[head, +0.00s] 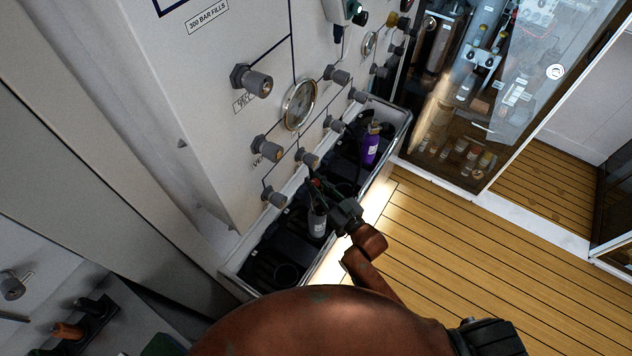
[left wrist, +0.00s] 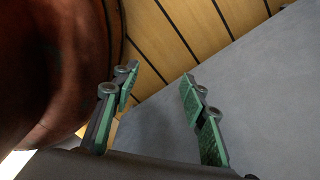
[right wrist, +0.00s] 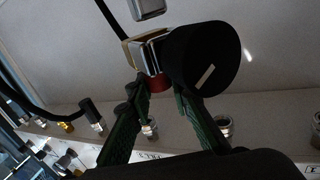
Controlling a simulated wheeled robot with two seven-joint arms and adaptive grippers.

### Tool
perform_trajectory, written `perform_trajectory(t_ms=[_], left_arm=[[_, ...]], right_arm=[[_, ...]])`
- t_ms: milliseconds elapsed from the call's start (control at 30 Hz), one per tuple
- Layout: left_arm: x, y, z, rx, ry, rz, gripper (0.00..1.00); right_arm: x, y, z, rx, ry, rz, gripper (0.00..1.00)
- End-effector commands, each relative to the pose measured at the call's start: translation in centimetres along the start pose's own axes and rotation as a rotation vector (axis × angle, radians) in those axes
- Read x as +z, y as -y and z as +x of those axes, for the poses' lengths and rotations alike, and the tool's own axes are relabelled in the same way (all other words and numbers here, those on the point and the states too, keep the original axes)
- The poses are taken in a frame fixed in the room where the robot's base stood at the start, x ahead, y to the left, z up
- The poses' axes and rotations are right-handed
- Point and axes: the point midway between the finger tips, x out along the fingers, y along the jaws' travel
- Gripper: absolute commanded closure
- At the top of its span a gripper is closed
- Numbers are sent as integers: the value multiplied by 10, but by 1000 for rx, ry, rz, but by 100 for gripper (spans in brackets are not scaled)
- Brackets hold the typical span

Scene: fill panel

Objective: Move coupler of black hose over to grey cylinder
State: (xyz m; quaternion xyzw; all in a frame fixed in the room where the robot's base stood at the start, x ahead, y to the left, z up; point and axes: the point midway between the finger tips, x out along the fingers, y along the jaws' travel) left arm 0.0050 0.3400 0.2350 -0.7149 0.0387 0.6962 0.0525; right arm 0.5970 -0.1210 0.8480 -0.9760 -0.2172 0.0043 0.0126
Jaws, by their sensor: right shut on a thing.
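My right gripper (head: 322,194) reaches into the black tray at the foot of the panel. In the right wrist view its green-padded fingers are shut on a coupler (right wrist: 152,54) with metal sides and a red ring. A wide black round part (right wrist: 205,60) is beside it, and a thin black hose (right wrist: 112,20) runs up from it. A grey cylinder (head: 318,222) stands in the tray just below the right gripper in the head view. My left gripper (left wrist: 160,82) is open and empty in the left wrist view and cannot be made out in the head view.
A purple cylinder (head: 371,147) stands farther back in the tray (head: 398,137). The white panel (head: 215,110) above has a gauge (head: 299,104) and several protruding valve knobs (head: 252,81). The wooden floor (head: 470,250) to the right is clear. A glass cabinet stands behind.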

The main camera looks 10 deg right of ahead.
Motion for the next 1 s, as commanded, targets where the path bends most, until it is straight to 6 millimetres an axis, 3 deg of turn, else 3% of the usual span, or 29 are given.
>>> perform_trajectory(t_ms=[1000], left_arm=[[-4, 2, -11, -2, -6, 0, 60]], right_arm=[[-3, 0, 0, 0, -3, 0, 100]])
